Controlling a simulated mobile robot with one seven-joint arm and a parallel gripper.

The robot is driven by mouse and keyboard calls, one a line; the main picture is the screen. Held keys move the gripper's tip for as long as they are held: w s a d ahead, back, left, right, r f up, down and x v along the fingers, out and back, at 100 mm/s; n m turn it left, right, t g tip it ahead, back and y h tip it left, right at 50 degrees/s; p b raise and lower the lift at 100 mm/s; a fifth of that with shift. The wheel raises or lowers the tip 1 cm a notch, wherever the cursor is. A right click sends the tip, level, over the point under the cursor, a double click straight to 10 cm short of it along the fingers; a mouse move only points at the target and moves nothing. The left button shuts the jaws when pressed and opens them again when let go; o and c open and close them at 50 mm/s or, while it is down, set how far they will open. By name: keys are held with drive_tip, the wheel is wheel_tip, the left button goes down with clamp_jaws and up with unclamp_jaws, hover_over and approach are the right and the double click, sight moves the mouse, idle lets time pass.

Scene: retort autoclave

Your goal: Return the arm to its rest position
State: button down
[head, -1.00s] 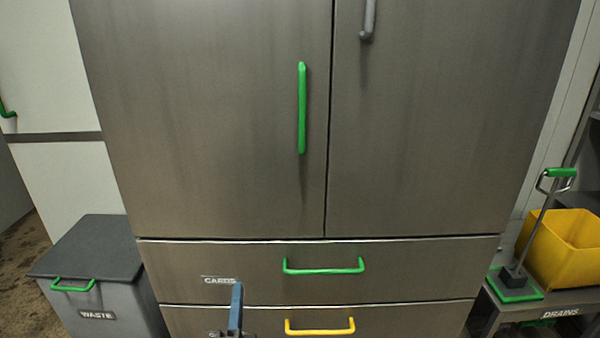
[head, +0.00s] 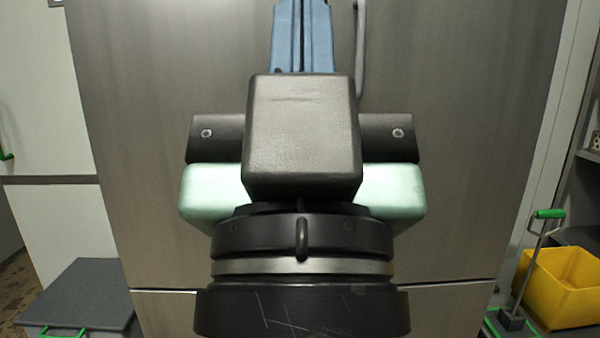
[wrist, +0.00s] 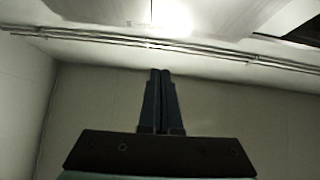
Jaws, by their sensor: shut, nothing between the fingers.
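My gripper (head: 302,15) is raised in front of the steel cabinet (head: 150,130), fingers pointing up.
A grey waste bin (head: 85,292) with a dark lid stands at the lower left. A yellow tub (head: 565,285) and a green-handled tool (head: 540,235) stand at the right. Pipes (wrist: 200,45) run along the ceiling in the wrist view.

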wheel_tip(320, 180, up, 22)
drive_tip(key=p, duration=2)
drive_tip(key=shift+a, duration=0.15)
drive_tip(key=c, duration=1.6)
unclamp_jaws()
drive_tip(key=shift+r+p, duration=0.25)
drive_tip(key=shift+p, duration=0.05)
drive_tip(key=c, duration=1.3)
unclamp_jaws()
drive_tip(key=shift+r, duration=0.1)
drive_tip(key=shift+c, duration=0.2)
drive_tip(key=o, duration=0.5)
drive_tip(key=shift+o, duration=0.2)
